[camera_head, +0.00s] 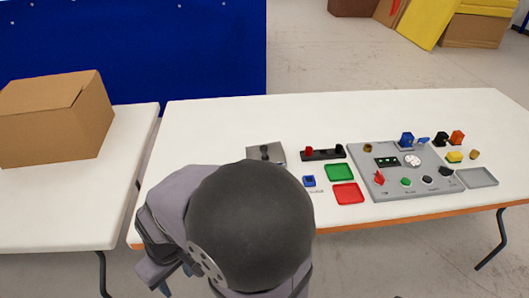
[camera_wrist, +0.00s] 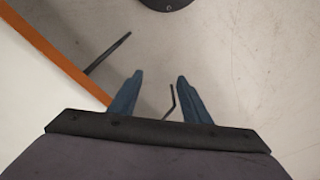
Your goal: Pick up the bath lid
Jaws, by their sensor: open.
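What looks like the bath lid (camera_head: 258,158) is a grey, flat square plate with a dark handle on top, on the white table left of the trays in the head view. Its near part is partly hidden behind my dark arm. My gripper (camera_wrist: 160,78) is open and empty in the wrist view, its two blue fingers apart over bare floor beside the table edge. In the head view the gripper (camera_head: 176,280) shows low at the left, in front of the table and well away from the lid. The lid is not in the wrist view.
The white table (camera_head: 220,122) has an orange front edge. Right of the lid are a black rack (camera_head: 323,155), a blue block (camera_head: 309,181), a green tray (camera_head: 340,172), a red tray (camera_head: 347,194) and a grey panel (camera_head: 390,155). A cardboard box (camera_head: 50,125) stands on the left table.

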